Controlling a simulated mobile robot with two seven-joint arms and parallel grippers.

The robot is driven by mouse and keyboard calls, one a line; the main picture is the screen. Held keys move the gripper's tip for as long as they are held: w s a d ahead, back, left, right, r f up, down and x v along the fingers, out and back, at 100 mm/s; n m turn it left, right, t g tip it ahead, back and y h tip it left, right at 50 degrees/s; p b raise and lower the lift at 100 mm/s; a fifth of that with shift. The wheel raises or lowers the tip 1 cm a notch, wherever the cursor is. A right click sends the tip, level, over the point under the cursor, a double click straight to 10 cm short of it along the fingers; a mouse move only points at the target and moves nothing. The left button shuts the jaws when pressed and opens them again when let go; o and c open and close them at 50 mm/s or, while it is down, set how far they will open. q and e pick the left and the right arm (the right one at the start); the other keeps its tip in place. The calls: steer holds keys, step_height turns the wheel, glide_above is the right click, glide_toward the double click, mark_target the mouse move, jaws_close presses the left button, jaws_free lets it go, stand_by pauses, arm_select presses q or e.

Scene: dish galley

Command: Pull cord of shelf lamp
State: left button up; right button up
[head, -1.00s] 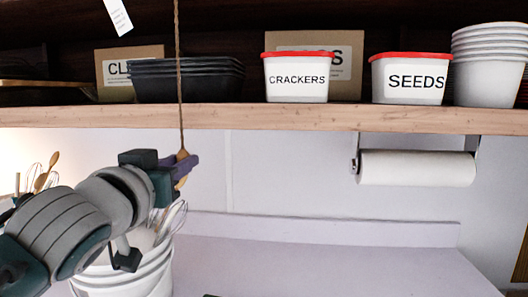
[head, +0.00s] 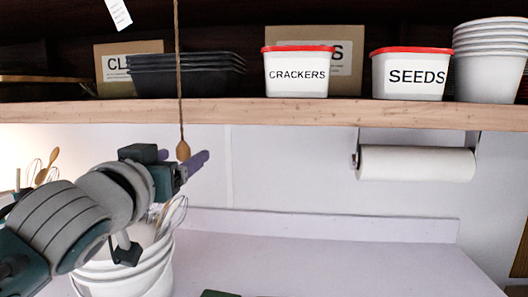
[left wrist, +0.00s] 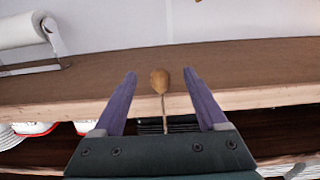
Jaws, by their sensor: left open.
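The lamp's pull cord (head: 179,70) hangs down in front of the shelf and ends in a wooden knob (head: 183,150) just below the shelf edge. The lamp itself is not visible. My left gripper (head: 192,166) is at the knob's height in the head view. In the left wrist view, which looks upside down, the knob (left wrist: 160,81) is between the two spread purple fingers, with a gap on each side. The left gripper is open and holds nothing. My right gripper does not show.
A paper roll (head: 415,163) hangs below. A white bucket (head: 130,275) with utensils stands beneath my left arm. The counter (head: 330,255) is mostly clear.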

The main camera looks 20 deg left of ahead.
arm_select(q)
steer(key=shift+s+d+p, duration=0.15)
steer(key=shift+s+p, duration=0.15)
steer(key=shift+s, duration=0.3)
steer(key=p+v, duration=0.1)
steer(key=v, duration=0.6)
steer(key=shift+w, duration=0.1)
